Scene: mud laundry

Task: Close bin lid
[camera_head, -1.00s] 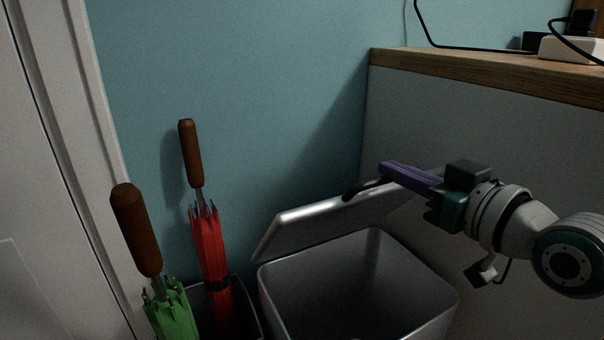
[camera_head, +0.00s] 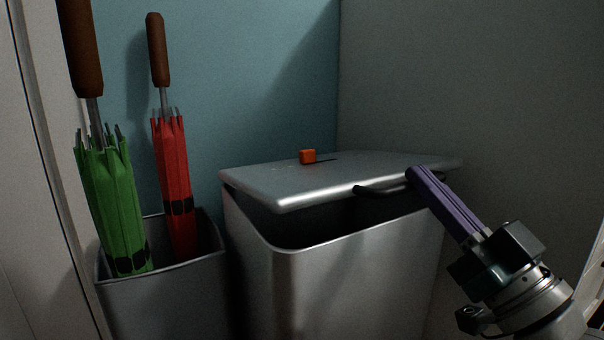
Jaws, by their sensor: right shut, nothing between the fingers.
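The silver bin (camera_head: 330,285) stands against the wall. Its silver lid (camera_head: 290,182) is tilted over the opening, low at the back and a little raised at the front, with a dark gap below it. A dark handle (camera_head: 375,190) sits on the lid's front edge. My right gripper (camera_head: 415,175), with purple fingers, is shut and empty. Its fingertips are at the right part of the handle, on or just above the lid's front edge; I cannot tell whether they touch. My left gripper is not in view.
A grey umbrella stand (camera_head: 165,300) left of the bin holds a green umbrella (camera_head: 112,205) and a red umbrella (camera_head: 175,170). A small orange object (camera_head: 307,157) is on top of the lid. A grey panel (camera_head: 460,80) is close on the right.

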